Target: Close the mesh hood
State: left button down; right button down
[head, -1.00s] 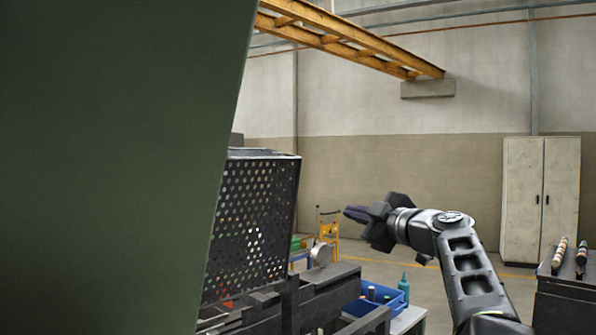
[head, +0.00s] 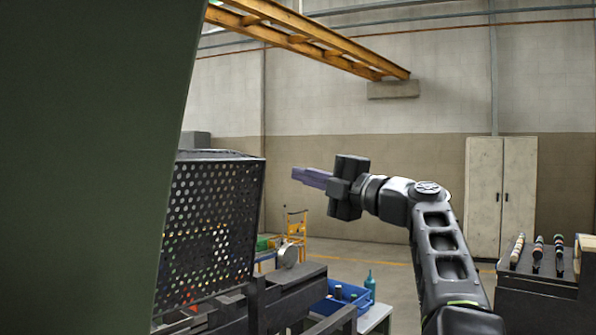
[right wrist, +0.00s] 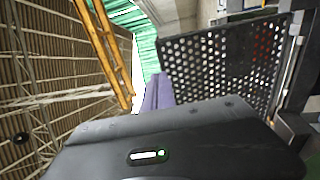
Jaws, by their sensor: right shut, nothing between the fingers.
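The mesh hood (head: 212,225) is a black perforated panel box at the left of the head view, partly hidden behind a large dark green panel. It also shows in the right wrist view (right wrist: 225,62), tilted in the picture. My right gripper (head: 296,174) is shut and empty, its purple-grey fingers pointing left toward the hood. In the head view a gap shows between its tips and the hood's right edge. In the right wrist view the fingers (right wrist: 157,92) appear beside the hood's edge. My left gripper is not in view.
The dark green panel (head: 85,160) blocks the left of the head view. Dark metal rails (head: 290,295) run below the hood. A blue bin (head: 340,298) with bottles stands at lower centre. A dark rack (head: 540,285) stands at right, before a pale cabinet (head: 500,195).

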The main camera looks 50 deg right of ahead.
jog(key=p, duration=0.7)
send_near(251, 161)
jog(key=w+r, duration=0.1)
jog(key=w, duration=0.4)
jog(key=shift+w+d+r+p, duration=0.1)
jog(key=shift+w+p, duration=0.05)
jog(key=shift+w, duration=0.25)
jog(key=shift+w+d+r+p, duration=0.1)
jog(key=shift+w+p, duration=0.05)
jog(key=shift+w, duration=0.2)
jog(key=shift+w+f, duration=0.1)
jog(key=shift+a, duration=0.1)
